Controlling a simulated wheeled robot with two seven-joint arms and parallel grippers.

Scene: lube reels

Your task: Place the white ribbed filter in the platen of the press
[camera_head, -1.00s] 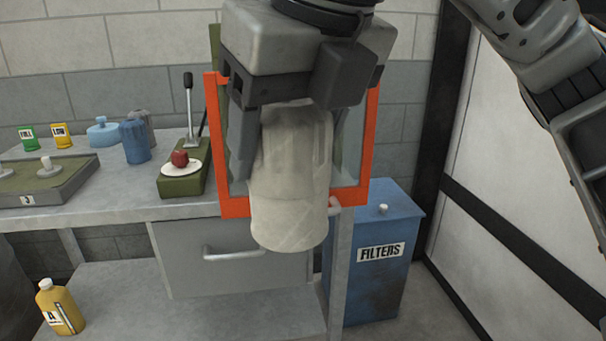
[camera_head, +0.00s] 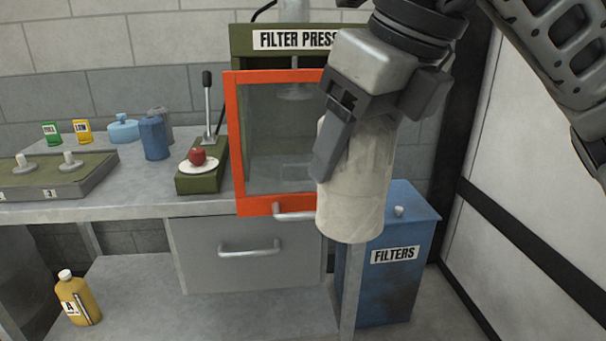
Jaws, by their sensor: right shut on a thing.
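My right gripper (camera_head: 338,150) is shut on the white ribbed filter (camera_head: 355,195) and holds it upright in the air, at the right of the press door. The filter press (camera_head: 242,42) is a green housing at the back of the bench, with its name on a label. Its orange-framed clear door (camera_head: 234,150) looks closed across the front, with a handle (camera_head: 292,214) at its lower edge. A round metal part (camera_head: 294,92) shows through the pane. The platen itself is not clear to see. My left gripper is not in view.
A lever box (camera_head: 202,178) with a red knob stands left of the press. Blue and grey filters (camera_head: 153,138) and small cans stand behind. A grey drawer (camera_head: 245,255) is under the bench. A blue FILTERS bin (camera_head: 385,275) stands right. A yellow bottle (camera_head: 80,300) is on the lower shelf.

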